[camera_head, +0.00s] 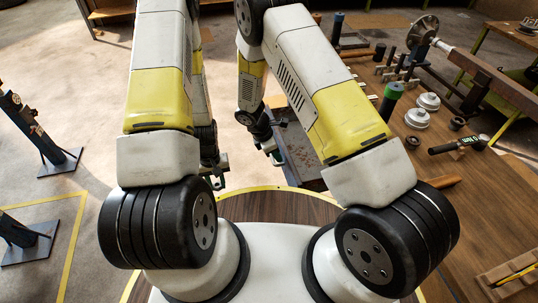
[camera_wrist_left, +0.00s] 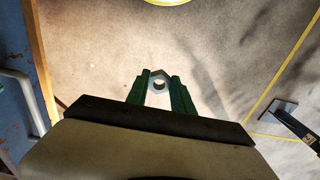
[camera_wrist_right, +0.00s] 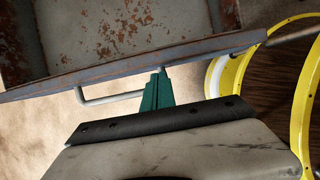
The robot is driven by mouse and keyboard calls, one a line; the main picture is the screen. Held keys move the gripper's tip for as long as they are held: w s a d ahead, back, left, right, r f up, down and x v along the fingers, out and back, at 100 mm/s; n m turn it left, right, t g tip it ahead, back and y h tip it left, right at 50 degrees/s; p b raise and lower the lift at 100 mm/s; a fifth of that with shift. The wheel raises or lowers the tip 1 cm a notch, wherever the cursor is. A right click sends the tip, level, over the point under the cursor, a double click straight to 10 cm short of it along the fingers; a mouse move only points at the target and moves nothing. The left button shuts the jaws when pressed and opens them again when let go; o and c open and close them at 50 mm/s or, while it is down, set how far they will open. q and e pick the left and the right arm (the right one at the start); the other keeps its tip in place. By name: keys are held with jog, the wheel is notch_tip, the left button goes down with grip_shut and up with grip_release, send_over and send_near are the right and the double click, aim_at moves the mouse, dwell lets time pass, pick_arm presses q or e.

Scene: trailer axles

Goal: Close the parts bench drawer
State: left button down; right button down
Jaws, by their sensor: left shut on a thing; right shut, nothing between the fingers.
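The parts bench drawer (camera_head: 300,158) is open and sticks out from the left side of the wooden-topped bench in the head view. In the right wrist view its rusty inside (camera_wrist_right: 125,25), grey front edge (camera_wrist_right: 130,66) and pale bar handle (camera_wrist_right: 112,98) show. My right gripper (camera_head: 272,153) is shut and empty, its green fingertips (camera_wrist_right: 161,76) at the drawer front by the handle's right end; I cannot tell whether they touch. My left gripper (camera_head: 216,178) is shut on a metal hex nut (camera_wrist_left: 159,76), held above the floor.
The bench top (camera_head: 400,150) carries several parts, including silver hubs (camera_head: 417,118) and a green-topped cylinder (camera_head: 391,97). Blue stands (camera_head: 45,150) are on the floor at left. A blue panel with a pale bar (camera_wrist_left: 20,85) is left in the left wrist view. Floor between is clear.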

jog(key=shift+w+d, duration=0.1)
jog(key=shift+d, duration=0.15)
jog(key=shift+d, duration=0.1)
jog(key=w+d, duration=0.3)
jog(key=d, duration=0.8)
jog(key=w+d, duration=0.4)
jog(key=d, duration=0.8)
jog(key=shift+w, duration=0.25)
